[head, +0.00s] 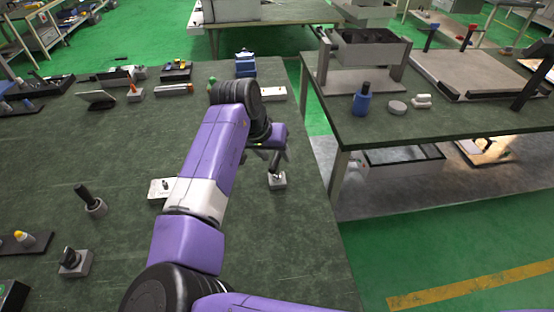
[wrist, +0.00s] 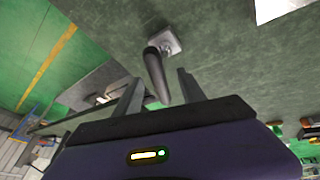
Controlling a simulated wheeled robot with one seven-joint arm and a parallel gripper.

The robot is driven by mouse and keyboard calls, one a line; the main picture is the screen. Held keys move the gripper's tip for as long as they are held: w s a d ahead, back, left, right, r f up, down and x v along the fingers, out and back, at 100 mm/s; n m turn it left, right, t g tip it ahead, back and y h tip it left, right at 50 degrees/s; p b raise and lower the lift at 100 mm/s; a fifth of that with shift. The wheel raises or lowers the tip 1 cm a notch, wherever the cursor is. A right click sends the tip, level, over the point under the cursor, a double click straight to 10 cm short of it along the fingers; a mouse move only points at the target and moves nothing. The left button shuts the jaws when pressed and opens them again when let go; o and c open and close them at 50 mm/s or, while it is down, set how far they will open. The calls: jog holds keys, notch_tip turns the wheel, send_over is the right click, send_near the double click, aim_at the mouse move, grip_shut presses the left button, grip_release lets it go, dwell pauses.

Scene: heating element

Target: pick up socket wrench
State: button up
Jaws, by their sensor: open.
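A dark-handled tool, which looks like the socket wrench, stands in a small light square block (head: 277,181) on the dark green table, close below my gripper (head: 273,155). In the wrist view the dark handle (wrist: 155,72) rises from the pale block (wrist: 170,41) and points toward the gap between my fingers. My gripper (wrist: 160,90) is open, with one finger on each side of the handle's near end. I cannot tell whether either finger touches it. In the head view my gripper partly hides the handle.
A dark-handled tool in a grey base (head: 95,207) and a black knob on a grey block (head: 72,263) stand at the left. A white card (head: 158,189) lies beside my arm. A blue item (head: 245,64) is at the back. The table's right edge is near; a second table (head: 440,125) stands beyond a gap.

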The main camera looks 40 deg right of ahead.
grip_shut()
jog(key=shift+r, duration=0.1)
dwell(0.4)
